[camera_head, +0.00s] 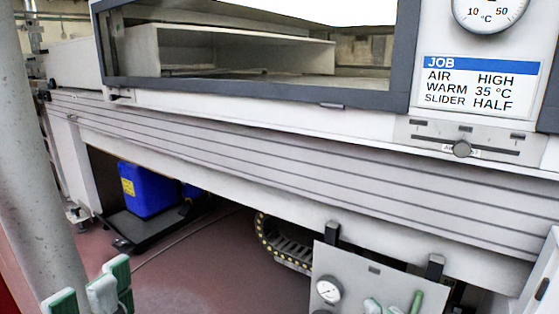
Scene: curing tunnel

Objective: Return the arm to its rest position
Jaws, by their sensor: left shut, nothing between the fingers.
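My left gripper (92,289) shows at the lower left edge, with pale and green parts. It is shut and empty, in front of the machine and low over the reddish floor. The rest of it is cut off by the bottom of the picture.
The curing tunnel (290,155) spans the view, with its window above. A job card (480,86), a dial (488,10) and a slider knob (461,148) are at the right. A gauge panel (345,262) hangs below. A blue container (150,190) stands underneath. A grey post (38,150) stands at left.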

